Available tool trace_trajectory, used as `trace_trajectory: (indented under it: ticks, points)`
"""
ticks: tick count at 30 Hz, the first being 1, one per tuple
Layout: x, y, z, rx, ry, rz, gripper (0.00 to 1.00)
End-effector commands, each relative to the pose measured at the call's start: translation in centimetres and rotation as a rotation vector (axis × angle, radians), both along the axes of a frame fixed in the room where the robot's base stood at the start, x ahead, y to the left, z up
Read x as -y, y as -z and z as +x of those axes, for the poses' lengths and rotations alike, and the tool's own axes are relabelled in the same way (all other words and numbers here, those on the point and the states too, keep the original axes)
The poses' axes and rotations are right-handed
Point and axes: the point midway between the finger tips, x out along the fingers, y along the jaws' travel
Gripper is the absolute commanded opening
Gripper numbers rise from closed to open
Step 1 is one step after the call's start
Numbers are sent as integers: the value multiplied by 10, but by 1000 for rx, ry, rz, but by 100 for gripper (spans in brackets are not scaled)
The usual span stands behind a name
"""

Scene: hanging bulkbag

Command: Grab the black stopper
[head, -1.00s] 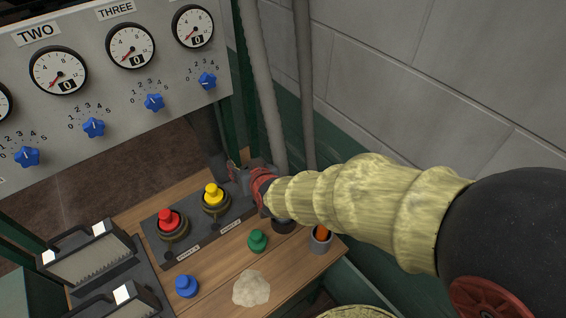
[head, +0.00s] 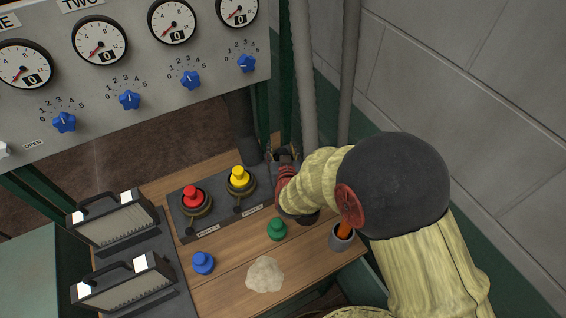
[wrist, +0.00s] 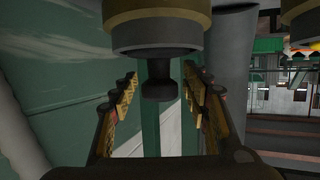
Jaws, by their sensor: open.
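In the wrist view the black stopper (wrist: 158,88) shows as a dark knob under a wide grey disc and a brass-coloured ring. My gripper (wrist: 160,77) is open, with one ridged finger on each side of the knob. Gaps show between the knob and both fingers, so it is not gripped. In the head view my gripper (head: 285,156) is at the far right end of the control panel, beyond the yellow stopper (head: 239,177). The black stopper cannot be made out there, as my gripper and arm cover that area.
A red stopper (head: 191,194) stands left of the yellow one. A green stopper (head: 277,229), a blue stopper (head: 203,263) and a pale lump (head: 265,275) lie on the wooden table (head: 226,291). A grey cup (head: 341,238) stands at right. Vertical pipes (head: 304,80) rise behind my gripper.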

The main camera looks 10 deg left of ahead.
Motion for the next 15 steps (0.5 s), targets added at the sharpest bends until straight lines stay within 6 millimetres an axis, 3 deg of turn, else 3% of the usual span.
trace_trajectory:
  ticks: [6, 15]
  points:
    - [-5, 8, 20, -1, 1, 0, 47]
    - [-5, 8, 21, -1, 0, 0, 43]
